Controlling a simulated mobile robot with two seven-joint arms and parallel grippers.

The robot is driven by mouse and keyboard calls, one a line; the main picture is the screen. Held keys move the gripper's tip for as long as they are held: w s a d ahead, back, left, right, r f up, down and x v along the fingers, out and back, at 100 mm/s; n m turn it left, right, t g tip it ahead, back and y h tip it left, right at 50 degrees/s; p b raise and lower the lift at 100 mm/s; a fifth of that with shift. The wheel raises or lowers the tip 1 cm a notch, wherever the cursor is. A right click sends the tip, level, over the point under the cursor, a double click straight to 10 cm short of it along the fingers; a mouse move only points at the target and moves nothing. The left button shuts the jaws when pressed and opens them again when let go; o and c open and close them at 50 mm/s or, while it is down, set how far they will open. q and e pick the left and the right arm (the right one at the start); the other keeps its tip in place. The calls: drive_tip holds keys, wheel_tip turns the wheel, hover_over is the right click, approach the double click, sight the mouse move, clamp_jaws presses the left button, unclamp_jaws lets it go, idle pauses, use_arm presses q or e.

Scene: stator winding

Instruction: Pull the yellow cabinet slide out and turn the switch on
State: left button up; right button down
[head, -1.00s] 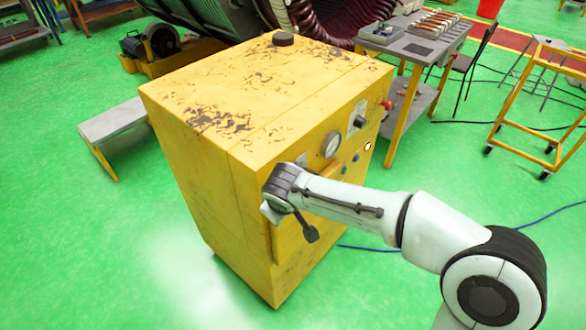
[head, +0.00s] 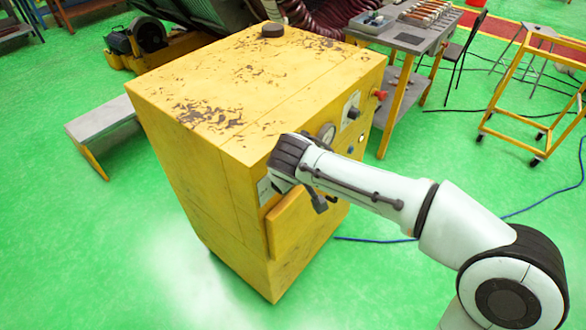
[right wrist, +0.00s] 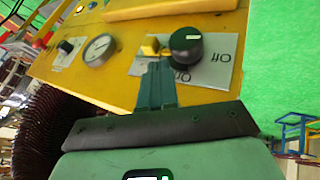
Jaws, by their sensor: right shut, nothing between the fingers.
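The yellow cabinet (head: 215,150) stands upright in the head view, its worn top showing. Its yellow slide (head: 295,222) is a panel that stands out from the front, partly behind my right arm. In the right wrist view the slide's edge (right wrist: 170,9) is at the top. The switch (right wrist: 186,45) is a dark round knob on a light plate marked "Off", uncovered. My right gripper (right wrist: 157,72) is shut and empty, its fingertips in front of the plate beside the knob; contact cannot be told. A small yellow piece (right wrist: 149,47) is just beyond the tips. My left gripper is not in view.
A round gauge (right wrist: 98,49) and a smaller black knob (right wrist: 66,47) sit on the same cabinet front. A red button (head: 379,95) sticks out at its far edge. A grey worktable (head: 400,38) stands behind it. Green floor is open in front.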

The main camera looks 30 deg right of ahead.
drive_tip(key=x, duration=0.5)
drive_tip(key=shift+w+f, duration=0.2)
drive_tip(key=shift+f, duration=0.05)
drive_tip(key=shift+w+d, duration=0.15)
drive_tip(key=shift+d, duration=0.4)
drive_tip(key=shift+w+d, duration=0.2)
drive_tip(key=shift+d, duration=0.3)
drive_tip(key=shift+r, duration=0.15)
